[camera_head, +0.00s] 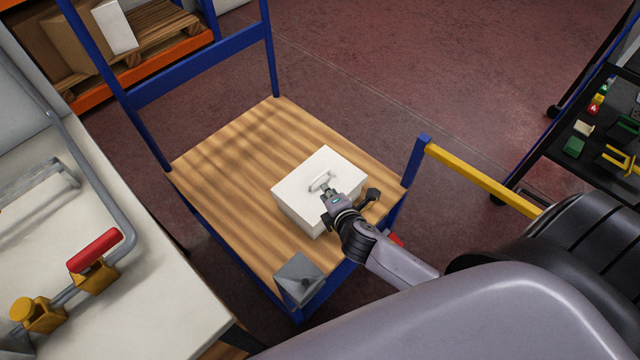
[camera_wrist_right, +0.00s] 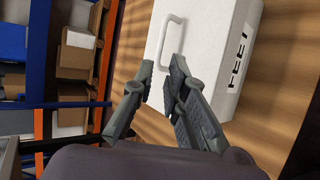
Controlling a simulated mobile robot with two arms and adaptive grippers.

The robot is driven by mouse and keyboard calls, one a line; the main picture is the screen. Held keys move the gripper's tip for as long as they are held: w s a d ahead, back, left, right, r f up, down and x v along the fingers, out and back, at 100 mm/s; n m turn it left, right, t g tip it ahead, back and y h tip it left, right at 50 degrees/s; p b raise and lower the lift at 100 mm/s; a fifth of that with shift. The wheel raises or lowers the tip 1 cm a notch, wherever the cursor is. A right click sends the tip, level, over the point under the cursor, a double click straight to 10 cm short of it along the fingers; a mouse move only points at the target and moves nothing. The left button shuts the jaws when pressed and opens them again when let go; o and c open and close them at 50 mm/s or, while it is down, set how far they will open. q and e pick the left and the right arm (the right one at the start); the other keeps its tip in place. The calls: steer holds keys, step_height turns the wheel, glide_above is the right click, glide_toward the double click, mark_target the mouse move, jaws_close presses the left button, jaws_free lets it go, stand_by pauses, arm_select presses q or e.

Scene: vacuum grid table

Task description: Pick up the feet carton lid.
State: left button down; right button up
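The white feet carton (camera_head: 297,212) stands on the wooden deck of a cart, with its white lid (camera_head: 338,165) on top. The lid carries a thin white loop handle (camera_head: 320,181). In the right wrist view, the carton (camera_wrist_right: 225,75) shows black "FEET" lettering on one side, and the handle (camera_wrist_right: 171,34) lies just ahead of the fingertips. My right gripper (camera_head: 327,191) is above the lid, close to the handle. My left gripper is not in view.
The wooden cart deck (camera_head: 225,165) is clear behind and left of the carton. A grey box (camera_head: 298,278) sits at its front corner. Blue cart posts (camera_head: 415,160) and a yellow bar (camera_head: 480,178) stand nearby. A white table (camera_head: 130,300) is at left.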

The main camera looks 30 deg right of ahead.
mark_target(318, 179)
steer(key=b+x, duration=0.1)
steer(key=x, duration=0.8)
steer(key=shift+a, duration=0.1)
steer(key=shift+c, duration=0.3)
jaws_close()
steer(key=shift+r, duration=0.1)
